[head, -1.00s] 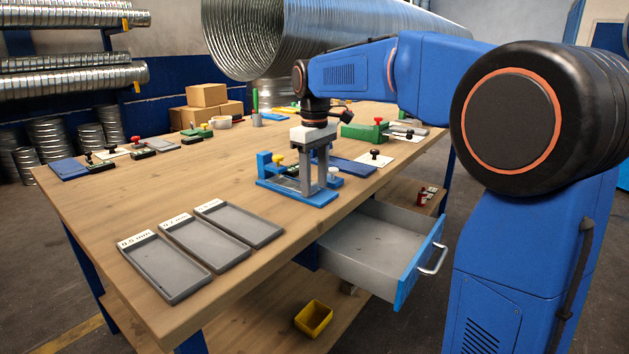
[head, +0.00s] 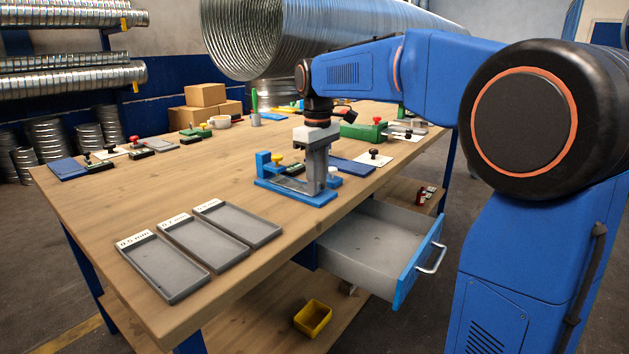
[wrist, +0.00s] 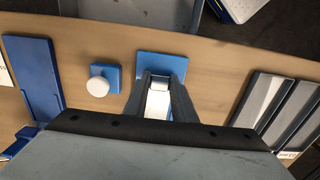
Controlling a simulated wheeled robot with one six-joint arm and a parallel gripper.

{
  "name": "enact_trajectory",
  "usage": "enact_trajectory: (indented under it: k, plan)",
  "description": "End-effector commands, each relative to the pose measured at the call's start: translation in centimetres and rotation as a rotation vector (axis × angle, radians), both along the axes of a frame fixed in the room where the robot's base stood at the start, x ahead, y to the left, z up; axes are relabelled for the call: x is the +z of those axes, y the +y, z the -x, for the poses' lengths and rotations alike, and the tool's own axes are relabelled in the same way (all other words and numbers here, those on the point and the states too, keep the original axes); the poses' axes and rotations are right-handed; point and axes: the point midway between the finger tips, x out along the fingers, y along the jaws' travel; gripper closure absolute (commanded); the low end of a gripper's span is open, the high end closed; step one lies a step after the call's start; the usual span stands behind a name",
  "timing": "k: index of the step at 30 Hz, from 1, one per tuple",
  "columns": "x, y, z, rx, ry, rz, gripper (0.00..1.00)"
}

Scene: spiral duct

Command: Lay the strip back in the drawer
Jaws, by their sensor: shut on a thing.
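My gripper (head: 316,188) points down over the right part of a blue fixture (head: 268,182) on the bench. In the wrist view its fingers (wrist: 158,84) are shut on a pale, shiny piece, the strip (wrist: 157,104), just above or at the blue plate (wrist: 165,66). A thin metallic length also shows low over the fixture in the head view (head: 293,184); the fingers hide part of it. I cannot tell whether the strip still touches the fixture. The drawer (head: 370,240) under the bench is pulled open, and its grey floor looks bare apart from small dark marks.
Several grey trays (head: 170,268) with thickness labels lie at the bench's left front. A white knob (wrist: 97,87) stands beside the fixture. A blue plate (head: 350,169) and a green box (head: 362,131) are behind it. A yellow bin (head: 313,318) sits on the lower shelf.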

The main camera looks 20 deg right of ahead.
Motion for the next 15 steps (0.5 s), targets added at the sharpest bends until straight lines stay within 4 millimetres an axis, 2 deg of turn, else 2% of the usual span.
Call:
enact_trajectory:
  k: [15]
  plan:
    - [0.1,-1.3,1.7,-0.001,0.0,0.0,0.97]
